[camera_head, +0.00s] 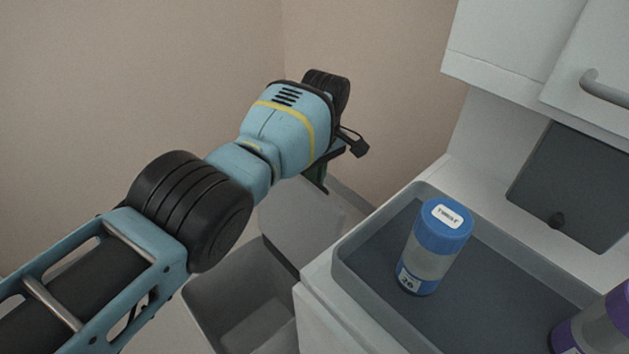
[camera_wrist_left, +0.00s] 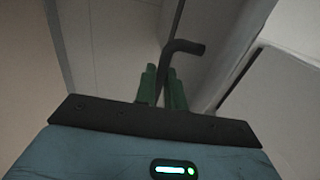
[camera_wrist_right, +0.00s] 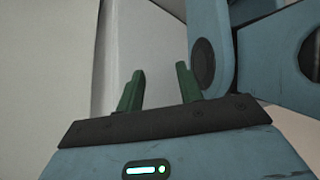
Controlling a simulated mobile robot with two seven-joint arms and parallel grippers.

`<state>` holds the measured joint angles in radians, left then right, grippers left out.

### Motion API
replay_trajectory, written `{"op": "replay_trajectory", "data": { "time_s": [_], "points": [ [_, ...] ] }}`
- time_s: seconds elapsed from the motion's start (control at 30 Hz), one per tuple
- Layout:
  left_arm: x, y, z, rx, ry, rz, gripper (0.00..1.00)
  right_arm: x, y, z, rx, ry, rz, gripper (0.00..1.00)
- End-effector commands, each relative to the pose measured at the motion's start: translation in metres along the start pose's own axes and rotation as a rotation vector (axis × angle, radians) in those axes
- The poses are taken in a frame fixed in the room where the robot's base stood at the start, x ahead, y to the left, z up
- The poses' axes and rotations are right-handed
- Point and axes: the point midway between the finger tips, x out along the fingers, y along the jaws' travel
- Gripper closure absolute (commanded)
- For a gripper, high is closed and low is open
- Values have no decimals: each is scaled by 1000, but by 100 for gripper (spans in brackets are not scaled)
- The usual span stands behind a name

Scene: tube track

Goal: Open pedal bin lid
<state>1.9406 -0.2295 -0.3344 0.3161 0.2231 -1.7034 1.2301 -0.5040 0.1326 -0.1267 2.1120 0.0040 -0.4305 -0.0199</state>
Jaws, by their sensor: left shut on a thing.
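The grey bin (camera_head: 215,298) stands on the floor left of the counter, and I see into its dark inside. Its lid (camera_head: 298,222) is raised, standing up at the bin's far side. My left gripper (camera_head: 320,176) is beyond the lid's top edge, mostly hidden by my own wrist. In the left wrist view its green fingers (camera_wrist_left: 162,90) are shut on a dark bent handle (camera_wrist_left: 184,48), whose bent end sticks out past the fingertips. My right gripper (camera_wrist_right: 159,82) shows only in its own wrist view, fingers apart with nothing between them.
Right of the bin, a grey tray (camera_head: 385,318) on the counter holds an upright blue-capped jar (camera_head: 432,250) and a purple-capped jar (camera_head: 600,325). A white cabinet (camera_head: 515,45) hangs above. Plain walls (camera_head: 150,80) stand behind.

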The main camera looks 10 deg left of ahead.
Motion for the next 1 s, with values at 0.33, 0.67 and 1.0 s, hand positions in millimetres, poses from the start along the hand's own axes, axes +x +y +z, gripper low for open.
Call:
{"op": "replay_trajectory", "data": {
  "time_s": [0.33, 0.67, 1.0],
  "points": [
    [3, 12, 7, 9, -3, 37, 100, 2, -1, 6, 2, -10, -3, 64],
    [2, 12, 7, 10, -2, 39, 68, 2, -1, 5, 1, -9, -4, 64],
    [0, 12, 6, 9, 1, 41, 68, 5, 0, 0, -3, 3, -3, 64]
  ]
}}
